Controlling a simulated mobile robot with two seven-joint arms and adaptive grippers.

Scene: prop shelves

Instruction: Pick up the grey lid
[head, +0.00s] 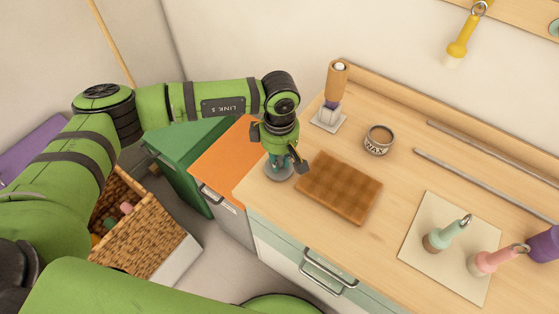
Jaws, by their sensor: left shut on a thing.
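The grey lid (279,173) is a round, flat grey disc, seen at the left end of the wooden counter. My left gripper (284,160) points down over it and is shut on it; the fingers and wrist hide its upper part. I cannot tell whether the lid touches the counter or is slightly above it. My right gripper is not in view.
A brown checked board (340,187) lies just right of the lid. Behind are a wax tin (378,139) and a wooden-handled brush (335,85). A pale mat (447,253) with several coloured-handled tools lies right. A wicker basket (145,235) stands below left.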

